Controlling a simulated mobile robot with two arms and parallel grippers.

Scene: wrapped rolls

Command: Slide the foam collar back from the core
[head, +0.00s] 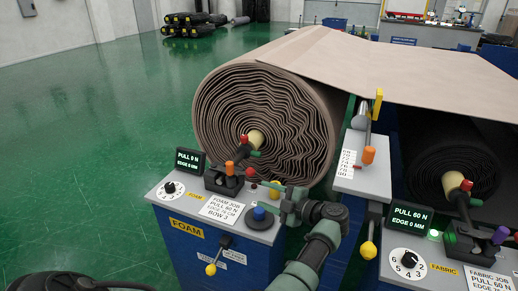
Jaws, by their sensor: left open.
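The wide foam roll (218,125) lies in its stand with its spiral end facing me. Its pale core (257,136) shows at the middle. A dark collar piece with a red knob (244,140) and a green part (254,153) sits at the core's near end; I cannot tell whether it touches the foam. My left gripper (285,206) is open, low in front of the roll and right of the blue knob on the foam console. It is apart from the core and collar, and its fingertips are hard to make out. My right gripper does not show.
The foam console (165,208) reads PULL 0 N and has an orange-topped lever (230,168), a blue knob (260,213) and a yellow-ended handle (211,269). The fabric console (445,262) reads PULL 60 N, below a dark roll (425,150). Green floor is clear at left.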

